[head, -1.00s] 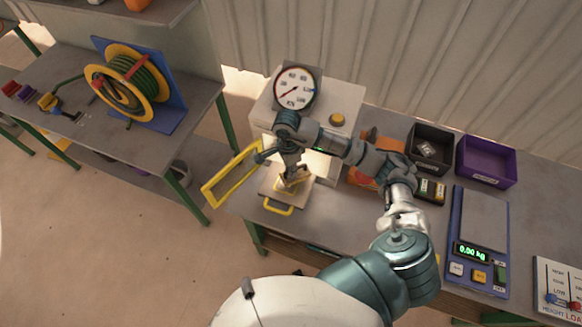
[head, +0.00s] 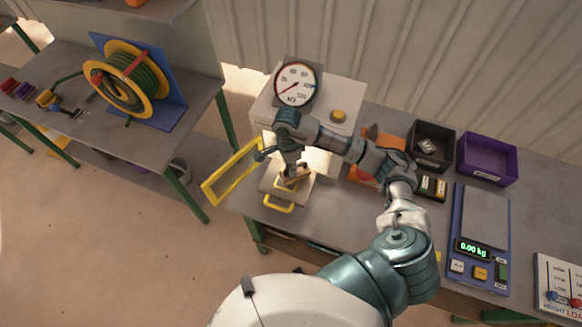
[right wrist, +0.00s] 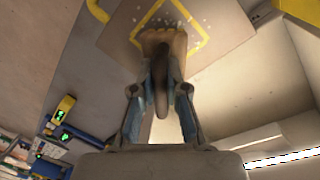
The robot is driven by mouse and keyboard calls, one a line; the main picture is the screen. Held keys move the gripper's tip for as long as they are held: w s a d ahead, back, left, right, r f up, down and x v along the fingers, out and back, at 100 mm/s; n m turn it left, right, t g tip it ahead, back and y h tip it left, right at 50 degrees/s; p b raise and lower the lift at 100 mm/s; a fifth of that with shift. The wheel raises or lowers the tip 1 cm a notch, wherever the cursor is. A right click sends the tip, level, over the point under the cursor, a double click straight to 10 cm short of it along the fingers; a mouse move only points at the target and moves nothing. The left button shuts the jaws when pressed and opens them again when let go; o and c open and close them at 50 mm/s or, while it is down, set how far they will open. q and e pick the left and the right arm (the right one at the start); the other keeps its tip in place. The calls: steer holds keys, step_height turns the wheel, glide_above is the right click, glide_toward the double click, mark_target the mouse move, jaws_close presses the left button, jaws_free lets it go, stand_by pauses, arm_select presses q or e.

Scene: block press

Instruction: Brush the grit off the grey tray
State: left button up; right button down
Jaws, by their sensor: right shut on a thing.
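The grey tray (head: 270,187) with a yellow front handle (head: 278,208) sits at the press opening. It also shows in the right wrist view (right wrist: 228,28), with a yellow outline marked on it. Pale specks of grit (right wrist: 172,14) lie on the tray, beyond the bristles. My right gripper (head: 291,164) is over the tray and shut on the dark handle of a brush (head: 297,177). In the right wrist view the tan brush head (right wrist: 160,42) is against or just above the tray; contact is hard to tell. My left gripper is out of view.
The press (head: 345,102) with its dial (head: 296,84) stands behind the tray, its yellow guard frame (head: 228,174) swung out left. Right of it are an orange thing (head: 362,173), a black bin (head: 432,138), a purple bin (head: 487,158) and a scale (head: 482,225).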

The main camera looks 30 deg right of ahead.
steer(key=shift+a+f+b, duration=0.2)
steer(key=shift+f+b, duration=0.15)
steer(key=shift+f, duration=0.2)
